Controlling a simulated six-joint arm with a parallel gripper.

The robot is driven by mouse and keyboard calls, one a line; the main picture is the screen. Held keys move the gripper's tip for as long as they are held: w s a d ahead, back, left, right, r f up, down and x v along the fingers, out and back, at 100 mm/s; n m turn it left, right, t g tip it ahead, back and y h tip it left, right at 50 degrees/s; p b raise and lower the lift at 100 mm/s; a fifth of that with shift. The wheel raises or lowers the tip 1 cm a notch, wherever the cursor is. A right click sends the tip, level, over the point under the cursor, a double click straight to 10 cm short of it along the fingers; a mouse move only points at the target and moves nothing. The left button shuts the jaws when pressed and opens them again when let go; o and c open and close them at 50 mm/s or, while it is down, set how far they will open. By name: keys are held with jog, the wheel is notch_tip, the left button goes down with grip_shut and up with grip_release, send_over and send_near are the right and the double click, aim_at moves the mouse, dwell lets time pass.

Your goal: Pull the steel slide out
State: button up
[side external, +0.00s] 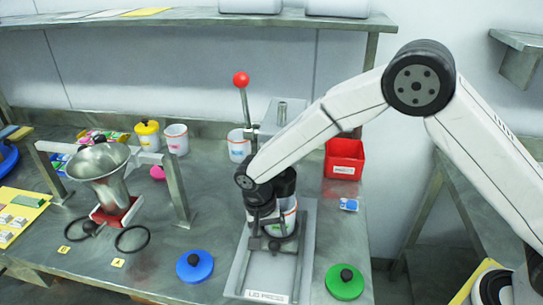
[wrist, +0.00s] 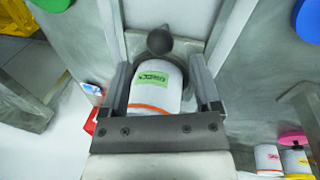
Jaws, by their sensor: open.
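My gripper (side external: 272,228) is low over the lid press (side external: 265,295), with its fingers open. In the wrist view its two fingers (wrist: 160,85) stand on either side of a white cup (wrist: 155,88) with a green label and an orange band. I cannot tell whether the fingers touch it. The cup (side external: 289,217) is partly hidden by my gripper in the side view. A dark round knob (wrist: 160,42) shows just beyond the cup. The steel hopper (side external: 98,162) stands at left, with a red part (side external: 118,214) under it and dark rings beside. I cannot pick out the steel slide with certainty.
A blue lid (side external: 194,266) and a green lid (side external: 345,282) lie either side of the press. A red-knobbed lever (side external: 241,80) rises behind it. A red bin (side external: 344,159) stands at right. Several cups line the back. The bench between hopper and press is mostly clear.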

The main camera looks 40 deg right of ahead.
aim_at(273, 243)
jog(key=shift+s+d+f, duration=0.15)
jog(key=shift+d+f, duration=0.05)
jog(key=shift+f, duration=0.95)
jog(key=shift+s+d+f, duration=0.1)
jog(key=shift+d+f, duration=0.1)
jog(key=shift+f, duration=0.95)
grip_shut()
